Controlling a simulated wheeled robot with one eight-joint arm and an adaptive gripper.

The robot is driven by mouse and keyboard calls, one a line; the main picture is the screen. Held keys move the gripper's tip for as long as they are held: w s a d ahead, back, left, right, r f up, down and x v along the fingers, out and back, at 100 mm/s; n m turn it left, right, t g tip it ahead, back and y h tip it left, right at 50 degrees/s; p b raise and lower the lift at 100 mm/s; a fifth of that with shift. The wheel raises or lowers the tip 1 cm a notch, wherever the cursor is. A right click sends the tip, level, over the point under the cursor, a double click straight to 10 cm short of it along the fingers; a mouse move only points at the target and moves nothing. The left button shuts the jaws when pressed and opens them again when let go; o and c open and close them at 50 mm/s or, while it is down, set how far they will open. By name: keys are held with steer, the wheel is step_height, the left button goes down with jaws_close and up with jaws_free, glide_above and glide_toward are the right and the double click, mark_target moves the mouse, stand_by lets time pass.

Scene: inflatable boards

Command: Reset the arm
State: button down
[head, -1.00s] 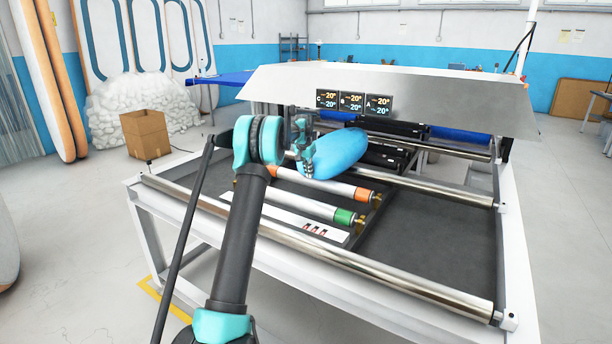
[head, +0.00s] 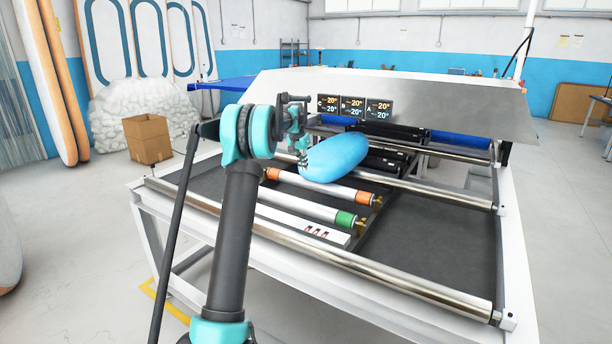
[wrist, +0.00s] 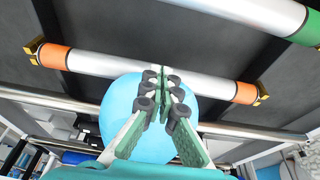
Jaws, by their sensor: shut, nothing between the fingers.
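My gripper (head: 303,158) is shut with nothing held, above the machine's bed and just left of a rounded light-blue object (head: 340,158). In the wrist view my gripper (wrist: 160,72) has its green-backed fingers together in front of the same blue object (wrist: 118,100). The gripper looks apart from it, though the exact gap is hard to tell. My arm is bent, with its elbow raised at the left of the machine.
An orange-ended roller (head: 318,187) and a green-ended roller (head: 300,206) lie on the dark bed. A long steel bar (head: 400,283) runs along the machine's front. Displays (head: 352,107) stand behind. A cardboard box (head: 147,138) is at left. Floor at left is open.

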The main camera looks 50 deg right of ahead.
steer(key=shift+v, duration=1.3)
steer(key=w+a+n+t, duration=0.1)
steer(key=w+a+n, duration=0.35)
steer(key=a, duration=0.95)
steer(key=w+a+n+t, duration=0.1)
steer(key=w+a, duration=0.7)
steer(key=a, duration=0.6)
steer(key=s+a+f+n+t+y, duration=0.1)
steer(key=a+f+n, duration=0.1)
steer(key=a, duration=0.9)
steer(key=s+a+f+n, duration=0.2)
steer(key=a, duration=0.9)
steer(key=s+a+f+n+y, duration=0.1)
steer(key=s+a+f+n, duration=0.2)
steer(key=s+a+f, duration=0.3)
steer(key=s+a+f+n+t+y, duration=0.1)
steer(key=s+a+f+n, duration=0.3)
steer(key=s+a, duration=1)
steer(key=a+f, duration=0.2)
steer(key=a, duration=0.3)
steer(key=shift+s+f, duration=0.2)
steer(key=shift+s, duration=0.15)
steer(key=shift+n, duration=0.25)
